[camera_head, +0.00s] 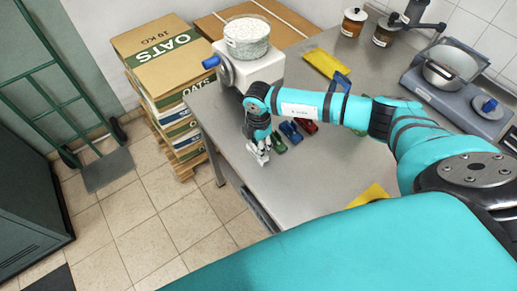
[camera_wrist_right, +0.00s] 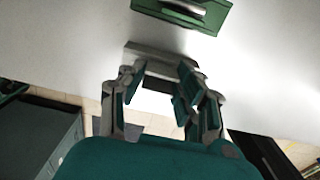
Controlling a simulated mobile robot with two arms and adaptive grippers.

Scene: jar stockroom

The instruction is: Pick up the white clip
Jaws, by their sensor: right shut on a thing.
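The white clip (camera_head: 260,158) is at the left edge of the steel table, under my right gripper (camera_head: 260,145). In the right wrist view the clip (camera_wrist_right: 160,57) shows as a pale bar between the fingertips, and my right gripper (camera_wrist_right: 158,85) is shut on it. Whether the clip still touches the table is hard to tell. My left gripper is not in view.
A green clip (camera_head: 279,146) lies close by on the steel table (camera_head: 300,185), with blue clips (camera_head: 290,131) and a red clip (camera_head: 306,126) behind it. Oats boxes (camera_head: 165,55) are stacked beyond the left edge.

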